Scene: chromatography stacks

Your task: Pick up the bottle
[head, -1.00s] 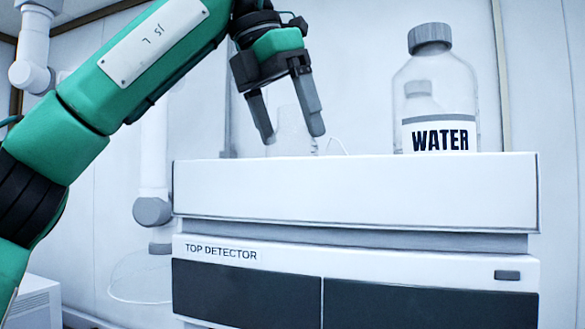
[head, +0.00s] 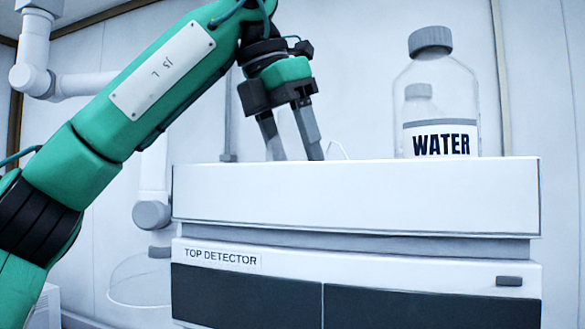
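A clear bottle with a grey cap and a "WATER" label (head: 440,145) stands upright on the right of the white top of the stack (head: 355,198). A smaller capped bottle shape (head: 418,103) shows through its glass; I cannot tell its exact place. My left gripper (head: 295,154) is over the left part of the top, well to the left of the WATER bottle. Its fingers point down and stand apart, with nothing clearly visible between them. The fingertips reach the line of the top's edge; I cannot tell whether they touch it. My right gripper is out of view.
The stack's lower unit is labelled "TOP DETECTOR" (head: 220,258) and has dark front panels. A thin white tube (head: 338,147) rises just right of the gripper. The top looks clear between the tube and the WATER bottle.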

